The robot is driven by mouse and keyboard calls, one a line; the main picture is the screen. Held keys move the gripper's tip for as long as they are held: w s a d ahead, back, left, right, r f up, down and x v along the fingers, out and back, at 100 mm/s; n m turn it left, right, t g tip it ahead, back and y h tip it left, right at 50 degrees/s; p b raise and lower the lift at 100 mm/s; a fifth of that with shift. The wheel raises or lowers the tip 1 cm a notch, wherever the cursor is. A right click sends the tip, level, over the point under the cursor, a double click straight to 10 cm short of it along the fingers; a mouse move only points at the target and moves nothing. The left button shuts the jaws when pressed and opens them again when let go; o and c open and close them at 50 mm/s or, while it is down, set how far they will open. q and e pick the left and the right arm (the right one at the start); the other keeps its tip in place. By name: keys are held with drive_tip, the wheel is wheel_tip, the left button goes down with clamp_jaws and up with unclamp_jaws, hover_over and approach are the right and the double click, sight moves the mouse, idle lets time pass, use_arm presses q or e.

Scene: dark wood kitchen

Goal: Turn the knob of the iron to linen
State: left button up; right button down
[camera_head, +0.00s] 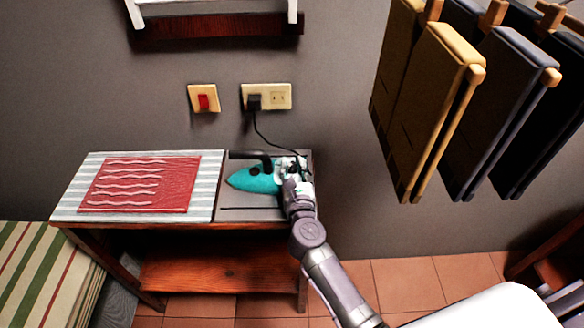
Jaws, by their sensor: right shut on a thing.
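A teal iron (250,180) with a black handle lies on the grey plate (245,213) at the right end of the ironing table. Its pointed tip faces left. A dark round spot on its top, perhaps the knob (256,171), shows below the handle; its markings are too small to read. My right gripper (290,170) is at the rear, right end of the iron and is shut on it. The gripper hides the rear of the iron, so the exact part held cannot be told. My left gripper is out of view.
A striped pad (210,180) with a red cloth (140,184) covers the table's left part. A black cord runs from the iron's rear to a wall socket (278,97), beside a red switch (203,102). Folded cloths (430,110) hang on racks at the upper right.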

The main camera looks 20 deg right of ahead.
drive_tip(key=shift+f+m+h+b, duration=0.1)
drive_tip(key=shift+m+h+b, duration=0.4)
drive_tip(key=shift+h, duration=0.4)
drive_tip(key=c, duration=0.9)
unclamp_jaws()
